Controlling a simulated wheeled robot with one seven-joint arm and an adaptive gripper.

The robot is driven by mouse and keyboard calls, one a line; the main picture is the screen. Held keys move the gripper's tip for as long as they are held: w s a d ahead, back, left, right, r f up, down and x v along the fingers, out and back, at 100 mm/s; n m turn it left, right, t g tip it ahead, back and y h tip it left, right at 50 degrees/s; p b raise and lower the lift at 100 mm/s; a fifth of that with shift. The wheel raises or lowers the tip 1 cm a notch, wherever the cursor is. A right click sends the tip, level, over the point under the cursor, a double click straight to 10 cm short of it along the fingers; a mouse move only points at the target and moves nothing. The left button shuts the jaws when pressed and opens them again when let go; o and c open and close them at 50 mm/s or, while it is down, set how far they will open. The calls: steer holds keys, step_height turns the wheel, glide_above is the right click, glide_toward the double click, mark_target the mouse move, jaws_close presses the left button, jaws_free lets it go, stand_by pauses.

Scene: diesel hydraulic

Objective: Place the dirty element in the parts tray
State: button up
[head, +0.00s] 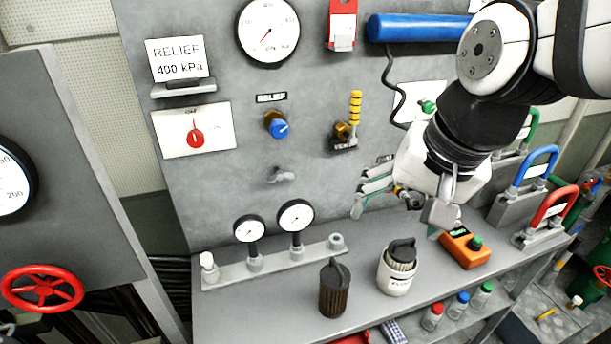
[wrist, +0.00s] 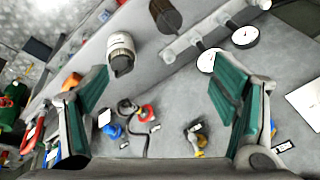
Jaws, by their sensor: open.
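A dark brown, ribbed cylindrical element (head: 334,290) with a black handle stands upright on the grey bench, left of a white canister. It also shows at the top of the wrist view (wrist: 166,14). The white canister (head: 397,278) holds a pale pleated piece with a black handle. My gripper (head: 402,206) is open and empty, above and behind the canister near the panel. In the wrist view its green-padded fingers (wrist: 165,88) are wide apart with nothing between them. I cannot clearly identify the parts tray; a red edge (head: 352,339) shows below the bench, mostly cut off.
A gauge manifold (head: 275,262) stands at the bench's left rear. An orange box (head: 466,249) and red and blue padlock-shaped items (head: 548,212) are on the right. Small capped bottles (head: 458,305) stand below the front edge. The panel with knobs rises behind.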

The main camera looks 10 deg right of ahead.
steer(key=w+a+f+m+g, duration=0.2)
steer(key=w+a+f+m, duration=0.1)
steer(key=w+f+m, duration=0.45)
steer(key=m+g+h, duration=0.1)
steer(key=m+g, duration=0.1)
steer(key=m, duration=0.3)
glide_above(335, 264)
step_height(335, 264, down, 8)
steer(key=shift+w+f, duration=0.1)
steer(key=shift+f, duration=0.05)
step_height(335, 264, down, 9)
steer(key=shift+r+b, duration=0.2)
steer(key=shift+b, duration=0.25)
steer(key=shift+s+a+f, duration=0.1)
steer(key=shift+f, duration=1.2)
steer(key=shift+s+f, duration=0.1)
steer(key=shift+f, duration=1.2)
steer(key=shift+c, duration=0.5)
steer(key=c, duration=1.4)
steer(key=shift+o, duration=0.2)
steer(key=shift+r, duration=0.15)
